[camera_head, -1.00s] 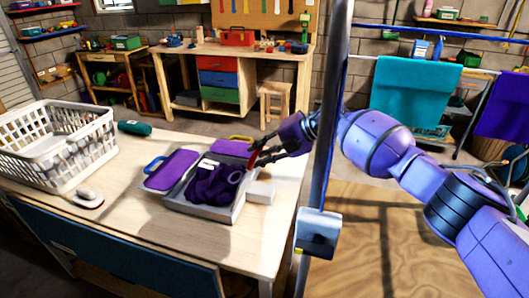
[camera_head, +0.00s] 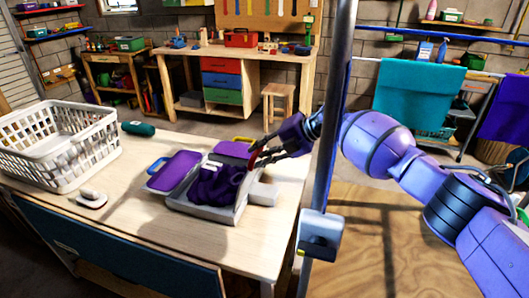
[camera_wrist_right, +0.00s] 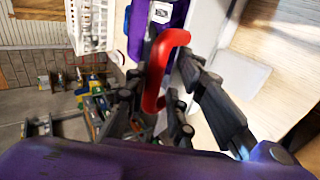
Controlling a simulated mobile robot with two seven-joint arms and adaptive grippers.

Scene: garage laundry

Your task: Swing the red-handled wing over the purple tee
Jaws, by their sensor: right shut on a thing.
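The purple tee (camera_head: 217,185) lies bunched on the grey folding board (camera_head: 205,212) on the table. A purple wing with a blue handle (camera_head: 173,171) lies open to its left, and a wing with a yellow handle (camera_head: 236,149) lies at the back. My right gripper (camera_head: 264,157) is at the board's back right, shut on the red handle (camera_wrist_right: 165,70), which shows between its fingers in the right wrist view. The red-handled wing's panel is mostly hidden by the gripper in the head view. My left gripper is not in view.
A white basket (camera_head: 60,150) stands at the table's left, with a white iron-like object (camera_head: 91,199) and a dark green roll (camera_head: 138,128) near it. A pale grey block (camera_head: 263,194) sits right of the board. A workbench (camera_head: 235,75) stands behind.

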